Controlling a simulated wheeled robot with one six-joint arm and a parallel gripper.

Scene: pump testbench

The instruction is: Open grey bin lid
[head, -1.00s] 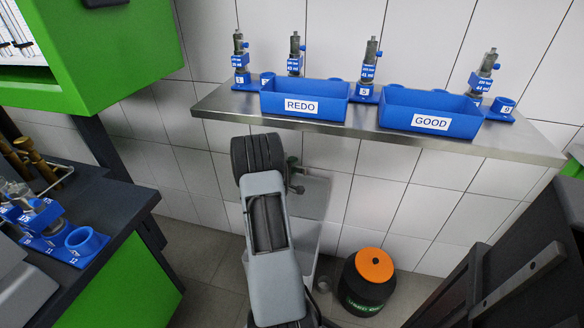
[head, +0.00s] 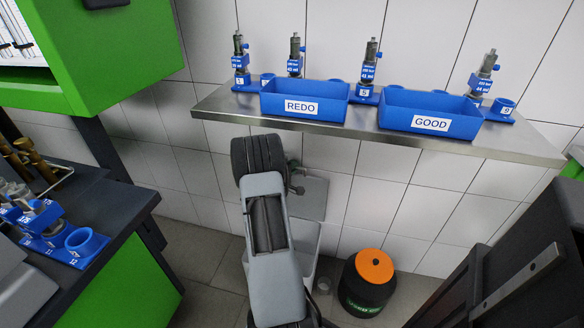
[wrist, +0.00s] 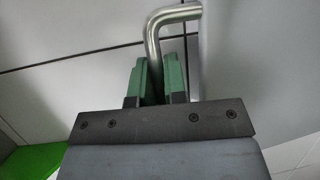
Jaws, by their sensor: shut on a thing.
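My gripper (wrist: 160,78) is shut on a bent metal handle (wrist: 155,38) in the wrist view, with the handle's rod between its green finger pads. The handle runs up and bends right towards a plain grey surface (wrist: 250,65), which appears to be the lid. In the head view the grey bin lid (head: 312,197) stands raised and tilted against the tiled wall, behind my arm. Below it the light grey bin (head: 304,242) shows partly. My arm hides much of the bin and most of the gripper.
A steel shelf (head: 350,128) above holds blue bins marked REDO (head: 303,107) and GOOD (head: 431,123), plus several pumps. A black drum with an orange top (head: 374,264) stands right of the bin. A green-fronted bench (head: 125,285) is at left.

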